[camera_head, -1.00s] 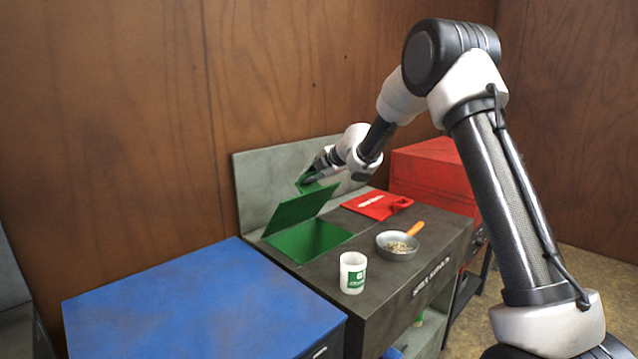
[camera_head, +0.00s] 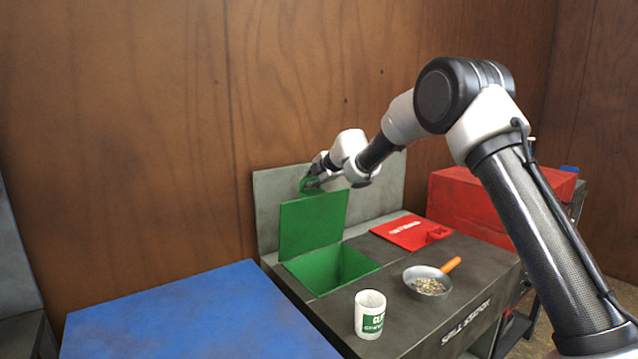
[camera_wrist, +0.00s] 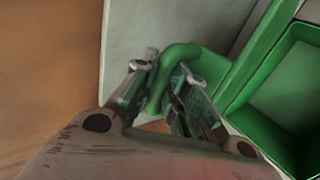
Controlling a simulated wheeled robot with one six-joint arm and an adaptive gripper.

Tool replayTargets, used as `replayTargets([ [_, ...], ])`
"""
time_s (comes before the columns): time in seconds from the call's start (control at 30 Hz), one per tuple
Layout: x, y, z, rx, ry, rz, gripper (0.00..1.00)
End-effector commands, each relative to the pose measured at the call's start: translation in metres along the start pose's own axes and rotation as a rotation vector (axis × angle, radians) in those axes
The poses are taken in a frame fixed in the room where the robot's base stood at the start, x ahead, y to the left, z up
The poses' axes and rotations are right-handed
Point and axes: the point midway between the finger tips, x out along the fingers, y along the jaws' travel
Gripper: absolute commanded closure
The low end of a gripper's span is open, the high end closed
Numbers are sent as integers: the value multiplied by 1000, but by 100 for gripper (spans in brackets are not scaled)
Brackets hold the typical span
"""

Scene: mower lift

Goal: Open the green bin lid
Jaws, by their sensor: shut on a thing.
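The green bin lid (camera_head: 312,225) stands raised, close to upright, at the back edge of the green bin opening (camera_head: 332,268). The opening is uncovered and its green inside shows. My gripper (camera_head: 309,183) is at the top edge of the lid, shut on the lid's green handle. In the wrist view the curved green handle (camera_wrist: 172,72) lies between the two fingers of my gripper (camera_wrist: 166,88). The green bin (camera_wrist: 285,100) shows at the right of that view.
A red lid (camera_head: 411,231) lies flat on the grey station top. A pan of granules (camera_head: 430,286) and a white cup with a green label (camera_head: 370,313) stand in front. A grey back panel (camera_head: 375,190) rises behind. A blue cabinet (camera_head: 200,315) is at left.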

Motion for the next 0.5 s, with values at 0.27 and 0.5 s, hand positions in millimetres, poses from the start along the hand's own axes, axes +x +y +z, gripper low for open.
replayTargets([
  [0.27, 2, 8, 10, 0, -18, 8, 100],
  [0.5, 2, 9, 10, 0, -19, 8, 100],
])
